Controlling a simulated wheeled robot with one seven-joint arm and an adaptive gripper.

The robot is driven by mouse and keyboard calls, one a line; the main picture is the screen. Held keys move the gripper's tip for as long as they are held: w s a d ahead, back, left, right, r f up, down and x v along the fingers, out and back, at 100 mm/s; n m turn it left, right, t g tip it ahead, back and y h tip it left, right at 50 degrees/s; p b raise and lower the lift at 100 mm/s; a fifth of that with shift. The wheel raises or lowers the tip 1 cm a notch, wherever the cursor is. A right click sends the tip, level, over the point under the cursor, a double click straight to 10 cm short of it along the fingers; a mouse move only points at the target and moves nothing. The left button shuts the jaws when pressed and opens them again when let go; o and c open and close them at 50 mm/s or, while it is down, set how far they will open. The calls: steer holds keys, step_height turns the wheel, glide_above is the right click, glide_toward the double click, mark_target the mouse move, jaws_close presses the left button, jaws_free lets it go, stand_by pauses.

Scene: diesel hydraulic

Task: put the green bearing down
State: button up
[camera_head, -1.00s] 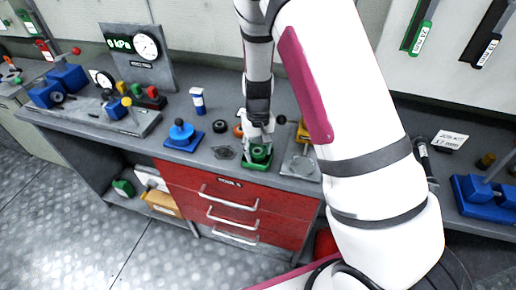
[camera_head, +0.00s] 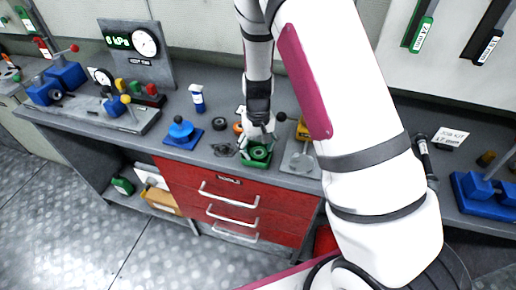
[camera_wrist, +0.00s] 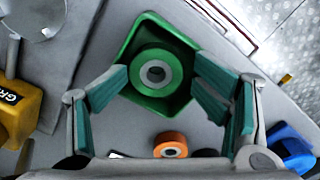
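The green bearing (camera_wrist: 152,94) is a thick green ring with a pale grey hub and a dark centre hole. It lies flat inside a green square tray (camera_wrist: 148,22) on the bench. In the head view the bearing (camera_head: 260,153) shows in the tray just under my gripper (camera_head: 262,139). In the wrist view my gripper (camera_wrist: 161,78) is open, with one teal-padded finger on each side of the bearing. A gap shows at the right finger; the left fingertip is close to the ring, and I cannot tell whether it touches.
An orange ring (camera_wrist: 170,145) lies beside the tray. A yellow block (camera_wrist: 22,110) and a grey plate fixture (camera_head: 301,166) stand close on one side. A blue fixture (camera_head: 183,134) and a blue-and-white bottle (camera_head: 197,98) are left of the tray. Red drawers (camera_head: 232,203) are below the bench edge.

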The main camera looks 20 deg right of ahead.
mark_target(258, 154)
steer(key=s+r+t+y+b, duration=0.1)
steer(key=s+r, duration=0.3)
steer(key=r, duration=0.9)
steer(key=s+r+t, duration=0.1)
steer(key=s+r, duration=0.3)
steer(key=r, duration=0.9)
steer(key=s+r+t+h, duration=0.1)
steer(key=s+r+t, duration=0.2)
steer(key=s+r, duration=0.4)
steer(key=s, duration=0.8)
steer(key=shift+t, duration=0.3)
steer(key=shift+s+r, duration=0.1)
steer(key=shift+c, duration=0.2)
